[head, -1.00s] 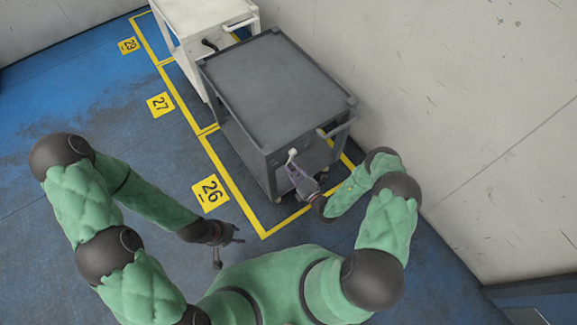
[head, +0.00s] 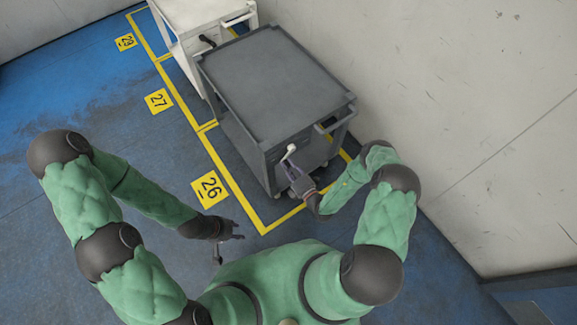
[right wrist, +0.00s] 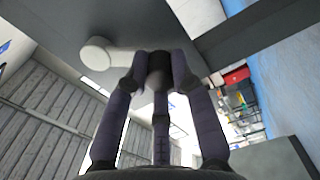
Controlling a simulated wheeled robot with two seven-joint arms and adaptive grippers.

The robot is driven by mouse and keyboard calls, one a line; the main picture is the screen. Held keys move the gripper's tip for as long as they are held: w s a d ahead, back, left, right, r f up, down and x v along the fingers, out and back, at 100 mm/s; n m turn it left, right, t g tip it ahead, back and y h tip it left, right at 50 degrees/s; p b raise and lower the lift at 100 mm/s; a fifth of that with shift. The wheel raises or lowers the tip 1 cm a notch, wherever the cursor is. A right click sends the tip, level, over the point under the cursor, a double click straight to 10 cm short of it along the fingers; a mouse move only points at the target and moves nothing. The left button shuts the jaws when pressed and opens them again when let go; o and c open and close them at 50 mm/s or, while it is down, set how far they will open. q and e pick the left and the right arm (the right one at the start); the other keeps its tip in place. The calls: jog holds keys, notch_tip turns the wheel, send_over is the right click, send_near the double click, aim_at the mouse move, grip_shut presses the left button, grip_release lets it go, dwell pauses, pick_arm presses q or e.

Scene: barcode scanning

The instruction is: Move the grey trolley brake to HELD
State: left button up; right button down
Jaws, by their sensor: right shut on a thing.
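The grey trolley (head: 275,85) stands against the wall inside a yellow-lined bay. Its brake lever, with a pale round knob (head: 291,149), is on the near end face. My right gripper (head: 288,164) is at the lever, with its fingers shut on it just below the knob. In the right wrist view, the pale knob (right wrist: 97,55) sticks out to the left of my closed fingers (right wrist: 158,65); the stem runs between them. The HELD marking cannot be read. My left gripper (head: 238,230) hangs over the floor, away from the trolley; its finger opening is unclear.
A white trolley (head: 190,18) with a black lever stands behind the grey one. Yellow floor signs 26 (head: 210,189), 27 (head: 159,101) and 29 (head: 125,42) lie along the bays. The wall (head: 440,90) is close on the right. Blue floor at left is clear.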

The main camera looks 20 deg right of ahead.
jog(key=shift+s+a+f, duration=0.25)
jog(key=shift+s+a, duration=0.2)
jog(key=shift+a, duration=0.05)
jog(key=c, duration=1)
grip_release()
jog(key=shift+c, duration=0.2)
jog(key=shift+w+d+r, duration=0.1)
jog(key=shift+r, duration=0.05)
jog(key=shift+w+d, duration=0.1)
jog(key=shift+d, duration=0.05)
jog(key=v, duration=1.2)
jog(key=shift+r, duration=0.1)
